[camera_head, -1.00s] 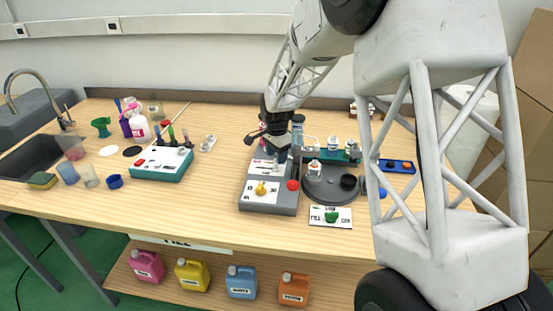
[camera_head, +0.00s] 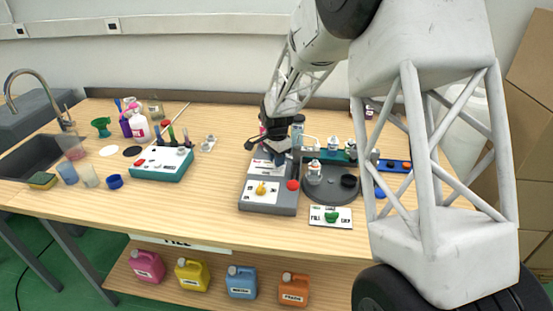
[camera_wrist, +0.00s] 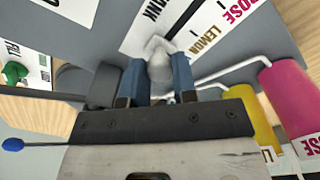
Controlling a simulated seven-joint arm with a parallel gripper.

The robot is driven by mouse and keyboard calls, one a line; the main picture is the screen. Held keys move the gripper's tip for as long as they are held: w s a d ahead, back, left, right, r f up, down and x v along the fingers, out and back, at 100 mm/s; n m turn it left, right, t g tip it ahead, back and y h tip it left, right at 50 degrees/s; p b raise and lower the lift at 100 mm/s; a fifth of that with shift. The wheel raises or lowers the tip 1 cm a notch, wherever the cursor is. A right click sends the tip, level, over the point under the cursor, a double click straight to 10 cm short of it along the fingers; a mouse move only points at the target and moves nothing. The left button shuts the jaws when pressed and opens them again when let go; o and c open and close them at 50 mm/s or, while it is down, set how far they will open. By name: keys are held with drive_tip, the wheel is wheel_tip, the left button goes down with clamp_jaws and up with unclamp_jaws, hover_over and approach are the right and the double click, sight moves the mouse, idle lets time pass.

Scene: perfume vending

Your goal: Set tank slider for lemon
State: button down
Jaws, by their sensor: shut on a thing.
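The grey dispenser box (camera_head: 268,207) stands at the middle of the table. The white slider panel with printed TANK, LEMON and ROSE labels (camera_wrist: 185,28) is on it. In the wrist view, a pale slider knob (camera_wrist: 160,65) sits between the two blue fingers of my gripper (camera_wrist: 158,78), which is shut on it. The knob lies left of the LEMON label, beside the TANK lettering. In the head view, my gripper (camera_head: 279,156) is over the rear part of the box and hides the knob and much of the panel. A yellow tank (camera_wrist: 250,125) and a pink tank (camera_wrist: 290,95) stand close by.
A yellow knob (camera_head: 261,188) and a red button (camera_head: 293,185) are at the front of the box. A FILL plate with a green knob (camera_head: 331,215) lies to its right, near a round grey platform (camera_head: 325,190).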

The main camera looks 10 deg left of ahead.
sight(267, 168)
drive_tip(key=shift+a, duration=1.7)
drive_tip(key=c, duration=0.9)
unclamp_jaws()
drive_tip(key=shift+r, duration=0.1)
wheel_tip(267, 168, up, 8)
